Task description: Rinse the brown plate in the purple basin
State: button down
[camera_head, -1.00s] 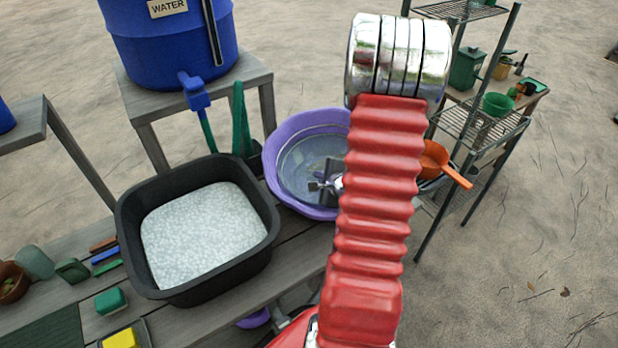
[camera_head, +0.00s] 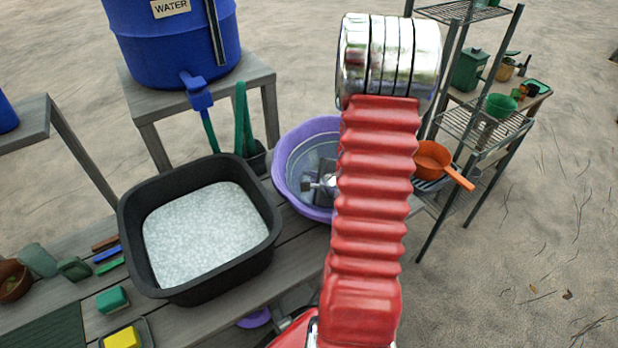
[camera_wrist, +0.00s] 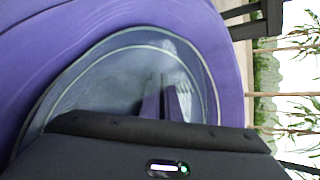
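The purple basin (camera_head: 281,158) stands on the wooden bench, right of the black tub, with water inside. Its purple wall (camera_wrist: 215,55) and ringed water surface also show in the wrist view. My gripper (camera_head: 308,187) is low inside the basin in the head view, partly hidden by my red arm. In the wrist view, the dark gripper body covers the bottom, with dim narrow shapes past it in the water. I cannot tell whether the fingers are apart or closed.
A black tub (camera_head: 128,215) of foamy water sits left of the basin. The blue water barrel (camera_head: 165,50) with its tap stands behind on a small table. A metal shelf rack (camera_head: 440,225) and an orange pan (camera_head: 432,158) are close on the right. A yellow sponge (camera_head: 123,338) lies front left.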

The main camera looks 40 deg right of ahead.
jog(key=shift+s+a+f, duration=0.2)
jog(key=shift+a+f, duration=0.2)
jog(key=shift+s+d, duration=1)
jog(key=shift+w+a+r, duration=0.15)
jog(key=shift+w+a, duration=0.75)
jog(key=shift+w, duration=0.15)
jog(key=shift+d, duration=0.1)
jog(key=shift+s+d+r, duration=0.1)
jog(key=shift+s+d, duration=0.3)
jog(key=shift+d, duration=0.05)
jog(key=shift+d, duration=0.1)
